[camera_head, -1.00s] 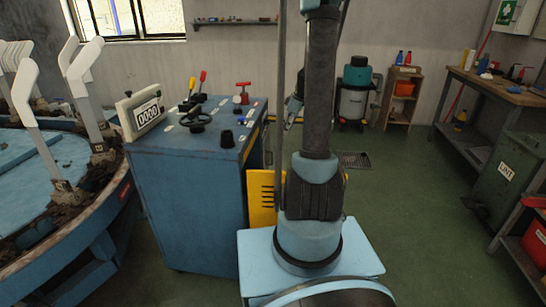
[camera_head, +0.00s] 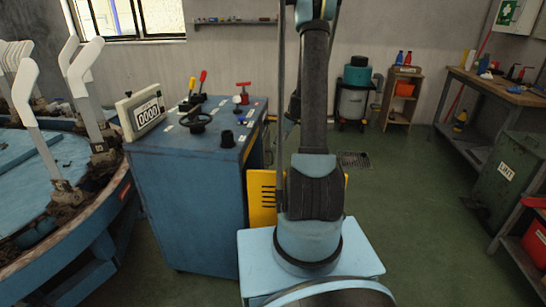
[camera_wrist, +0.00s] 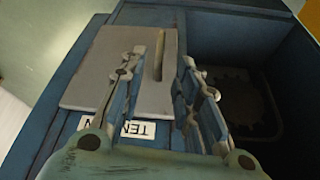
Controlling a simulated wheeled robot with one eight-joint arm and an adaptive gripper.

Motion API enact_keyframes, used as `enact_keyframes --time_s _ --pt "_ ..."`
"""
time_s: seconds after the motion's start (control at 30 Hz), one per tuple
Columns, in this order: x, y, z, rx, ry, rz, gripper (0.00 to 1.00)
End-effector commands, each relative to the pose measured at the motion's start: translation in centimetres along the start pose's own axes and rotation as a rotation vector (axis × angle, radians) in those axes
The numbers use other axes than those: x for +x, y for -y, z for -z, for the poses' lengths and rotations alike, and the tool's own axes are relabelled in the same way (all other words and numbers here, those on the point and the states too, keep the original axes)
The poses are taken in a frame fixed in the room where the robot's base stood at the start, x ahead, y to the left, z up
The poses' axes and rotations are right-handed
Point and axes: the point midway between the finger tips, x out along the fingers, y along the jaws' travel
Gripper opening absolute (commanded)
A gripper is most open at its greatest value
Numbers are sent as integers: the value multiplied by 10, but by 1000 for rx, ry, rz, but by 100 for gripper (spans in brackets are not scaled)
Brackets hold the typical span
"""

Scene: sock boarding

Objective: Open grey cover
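The grey cover (camera_wrist: 88,75) is a flat, pale plate on a blue housing, seen in the wrist view. A narrow upright strip (camera_wrist: 158,62), perhaps a handle or a slot, runs along its right part. My gripper (camera_wrist: 162,68) is open, with one finger over the plate and the other near its right edge. The strip lies between the fingers in the picture; I cannot tell whether they touch anything. Beside the plate on the right is a dark open recess (camera_wrist: 238,85) with a toothed round part inside. In the head view my arm hides most of the gripper area.
A partly hidden label (camera_wrist: 135,128) is on the housing. In the head view, a blue control cabinet (camera_head: 190,205) with knobs and a counter stands left of my arm, beside a yellow slotted panel (camera_head: 261,197). The green floor (camera_head: 410,230) on the right is clear.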

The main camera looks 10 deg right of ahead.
Motion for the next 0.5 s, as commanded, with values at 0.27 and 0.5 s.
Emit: enact_keyframes --time_s 0.27,0.5 --pt "38 0 1 -2 0 1 30" --pt "66 0 0 -1 0 1 30"
